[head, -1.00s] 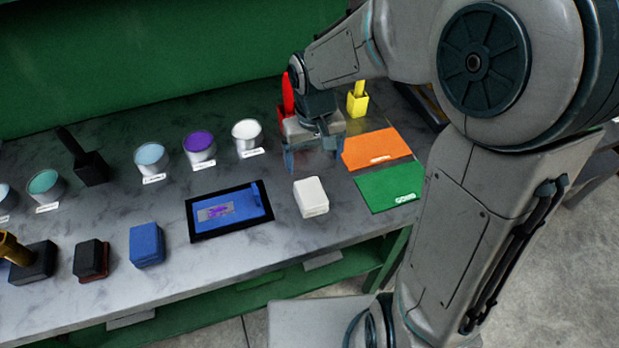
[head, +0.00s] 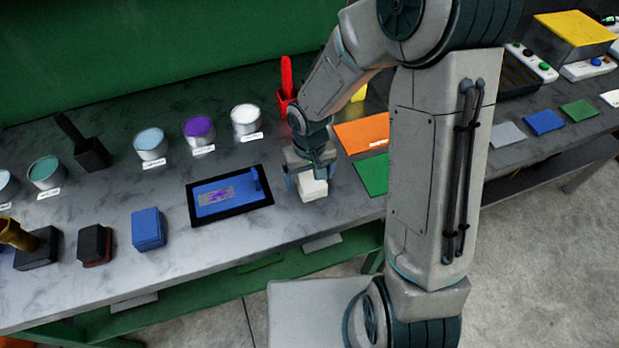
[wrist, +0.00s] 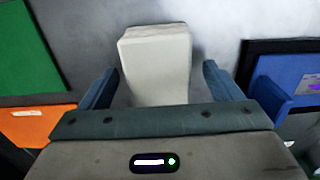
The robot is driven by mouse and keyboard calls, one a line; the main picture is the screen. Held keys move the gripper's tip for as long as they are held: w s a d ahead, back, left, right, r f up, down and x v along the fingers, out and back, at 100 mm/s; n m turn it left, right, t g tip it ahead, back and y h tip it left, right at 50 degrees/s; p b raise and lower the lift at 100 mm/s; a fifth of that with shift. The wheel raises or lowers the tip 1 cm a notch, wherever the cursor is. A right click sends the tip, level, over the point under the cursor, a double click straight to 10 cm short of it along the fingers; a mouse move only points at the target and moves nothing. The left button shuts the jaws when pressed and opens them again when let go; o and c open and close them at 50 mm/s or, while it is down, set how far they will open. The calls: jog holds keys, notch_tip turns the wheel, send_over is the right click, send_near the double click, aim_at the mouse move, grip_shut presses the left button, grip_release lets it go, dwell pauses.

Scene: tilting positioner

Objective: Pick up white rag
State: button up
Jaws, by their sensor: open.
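The white rag (head: 313,188) is a folded, block-like white bundle on the grey bench, between the black-framed tray and the green mat. In the wrist view the white rag (wrist: 157,62) lies between the two blue fingers. My gripper (head: 306,186) is directly over the rag and pointed down, with a finger on either side. In the wrist view my gripper (wrist: 160,90) is open, with a gap visible between each finger and the rag. The rag's upper part is partly hidden by my gripper in the head view.
The black-framed tray (head: 191,207) with blue contents lies left of the rag. The green mat (head: 371,175) and orange mat (head: 362,133) lie to the right. A red holder (head: 286,100) and a white can (head: 246,121) stand behind. A blue block (head: 148,229) sits further left.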

jog(key=shift+f, duration=0.6)
jog(key=c, duration=1.1)
jog(key=shift+o, duration=0.2)
jog(key=shift+r, duration=0.1)
jog(key=shift+r, duration=0.45)
jog(key=r, duration=0.2)
jog(key=d+r, duration=0.1)
jog(key=shift+s+r, duration=0.1)
jog(key=shift+r, duration=0.25)
jog(key=s+d+r, duration=0.4)
jog(key=d+r, duration=0.2)
jog(key=d, duration=0.4)
jog(key=shift+s+r+b, duration=0.15)
jog(key=shift+b, duration=0.3)
